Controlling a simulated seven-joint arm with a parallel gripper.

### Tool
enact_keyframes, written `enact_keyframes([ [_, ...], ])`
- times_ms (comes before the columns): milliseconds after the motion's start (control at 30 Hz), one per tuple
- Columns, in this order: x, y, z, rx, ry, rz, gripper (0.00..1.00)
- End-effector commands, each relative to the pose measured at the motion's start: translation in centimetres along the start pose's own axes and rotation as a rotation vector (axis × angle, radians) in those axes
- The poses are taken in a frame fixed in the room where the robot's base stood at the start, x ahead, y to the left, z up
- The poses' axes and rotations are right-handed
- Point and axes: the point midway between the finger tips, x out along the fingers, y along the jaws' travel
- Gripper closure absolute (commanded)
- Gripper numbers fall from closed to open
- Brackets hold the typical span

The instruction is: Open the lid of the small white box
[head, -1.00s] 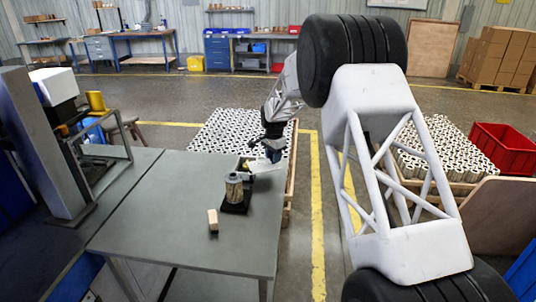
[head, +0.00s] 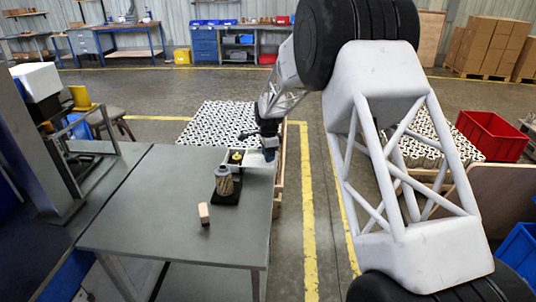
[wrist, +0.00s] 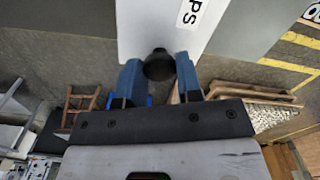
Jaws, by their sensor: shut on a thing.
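The small white box (head: 254,160) is at the far right corner of the grey table in the head view. My gripper (head: 269,153) is at its right side. In the wrist view, a white panel with the black letters "PS" (wrist: 165,22) fills the top middle and carries a dark round knob (wrist: 159,65). The two blue fingers of my gripper (wrist: 160,80) are shut on this knob, one on each side. A small yellow thing (head: 237,157) shows just left of the white panel. How far the lid stands open is too small to tell.
A filter cartridge (head: 224,182) stands on a black base in front of the box. A crate of white cylinders (head: 225,122) is behind the table. The table's left part is clear.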

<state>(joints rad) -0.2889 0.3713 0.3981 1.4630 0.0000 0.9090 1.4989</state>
Motion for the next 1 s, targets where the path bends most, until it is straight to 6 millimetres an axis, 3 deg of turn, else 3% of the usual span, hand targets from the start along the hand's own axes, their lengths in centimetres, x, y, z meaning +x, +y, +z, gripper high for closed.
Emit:
enact_keyframes([
  [167,0.0,0.0,0.0,-0.001,0.0,0.0,1.0],
  [200,0.0,0.0,0.0,-0.001,0.0,0.0,0.63],
  [333,0.0,0.0,0.0,-0.001,0.0,0.0,0.43],
  [733,-0.3,0.0,0.0,-0.001,0.0,0.0,0.41],
  [1000,-2.6,-0.1,0.0,-0.001,0.0,-0.003,0.41],
])
